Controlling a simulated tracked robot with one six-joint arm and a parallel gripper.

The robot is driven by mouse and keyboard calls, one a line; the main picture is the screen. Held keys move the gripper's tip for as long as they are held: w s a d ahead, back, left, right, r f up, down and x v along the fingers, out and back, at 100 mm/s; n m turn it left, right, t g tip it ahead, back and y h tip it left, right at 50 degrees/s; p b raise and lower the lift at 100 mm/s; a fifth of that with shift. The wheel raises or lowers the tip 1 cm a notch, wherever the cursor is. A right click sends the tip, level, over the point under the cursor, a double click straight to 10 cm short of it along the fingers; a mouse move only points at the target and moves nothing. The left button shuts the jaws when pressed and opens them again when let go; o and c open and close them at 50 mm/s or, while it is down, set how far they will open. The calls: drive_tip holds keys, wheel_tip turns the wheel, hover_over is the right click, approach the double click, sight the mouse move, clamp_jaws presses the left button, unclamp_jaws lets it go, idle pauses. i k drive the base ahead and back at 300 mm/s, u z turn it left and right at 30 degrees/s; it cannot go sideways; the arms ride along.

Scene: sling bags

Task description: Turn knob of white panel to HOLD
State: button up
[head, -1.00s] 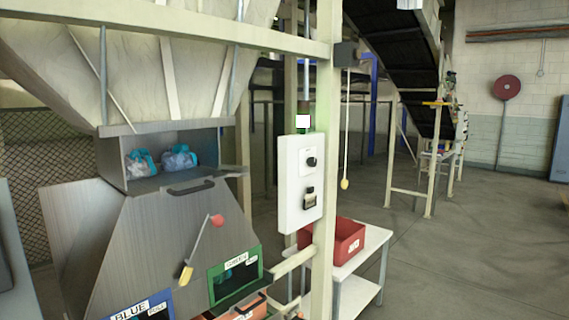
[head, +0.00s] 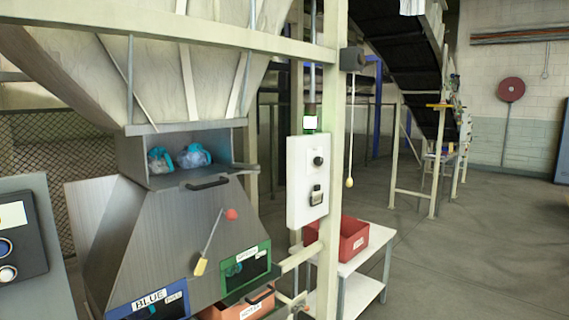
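A white panel (head: 308,181) is fixed to a cream post in the middle of the head view. A small dark round knob (head: 318,161) sits on its upper part. A dark and pale switch-like fitting (head: 316,195) sits below the knob. The label by the knob is too small to read, so I cannot tell where the knob points. A lamp (head: 310,123) above the panel shows white with a green tint. My gripper is not in view.
A grey metal hopper (head: 170,235) with a red-balled lever (head: 231,215) stands left of the panel. A dark control box (head: 18,245) is at the left edge. A red bin (head: 352,240) sits on a white table (head: 350,268). The floor (head: 480,235) at right is clear.

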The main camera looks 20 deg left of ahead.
sight(318, 160)
drive_tip(key=u, duration=0.7)
drive_tip(key=i, duration=0.95)
drive_tip(key=u, duration=0.05)
